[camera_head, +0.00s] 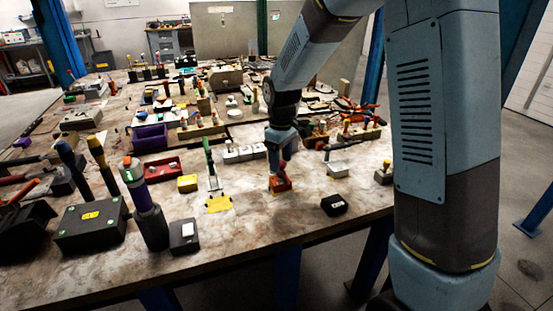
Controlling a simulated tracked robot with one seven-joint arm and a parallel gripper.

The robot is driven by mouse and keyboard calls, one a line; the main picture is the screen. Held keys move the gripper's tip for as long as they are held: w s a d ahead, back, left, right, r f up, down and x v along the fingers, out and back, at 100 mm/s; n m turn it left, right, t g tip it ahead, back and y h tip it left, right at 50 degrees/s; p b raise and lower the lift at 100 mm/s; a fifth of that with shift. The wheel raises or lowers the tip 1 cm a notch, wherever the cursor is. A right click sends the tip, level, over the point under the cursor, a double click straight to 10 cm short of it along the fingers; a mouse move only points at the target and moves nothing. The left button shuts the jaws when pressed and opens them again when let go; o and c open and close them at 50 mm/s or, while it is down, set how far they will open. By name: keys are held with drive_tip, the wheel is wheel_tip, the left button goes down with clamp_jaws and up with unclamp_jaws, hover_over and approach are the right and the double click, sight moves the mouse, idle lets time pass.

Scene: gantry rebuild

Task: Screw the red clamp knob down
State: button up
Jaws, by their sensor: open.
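A red-orange piece (280,184), which looks like the red clamp knob, is near the front middle of the bench. My gripper (280,173) points down right at it, with the fingers open. At this size I cannot tell whether the fingers touch the piece or are only above it. The gripper partly hides its top, and the clamp beneath cannot be made out.
The crowded workbench (230,239) has a yellow plate with a green-handled clamp (211,170) to the left. A black block (334,205) sits to the right. Upright tools in a dark block (92,222) fill the front left. Bare surface lies in front of the gripper.

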drive_tip(key=shift+f, duration=0.1)
drive_tip(key=shift+c, duration=0.2)
drive_tip(key=c, duration=0.9)
drive_tip(key=shift+o, duration=0.2)
drive_tip(key=shift+s+a+m, duration=0.1)
drive_tip(key=shift+m, duration=2.1)
drive_tip(key=o, duration=0.9)
wheel_tip(320, 180, up, 14)
drive_tip(key=shift+f, duration=0.15)
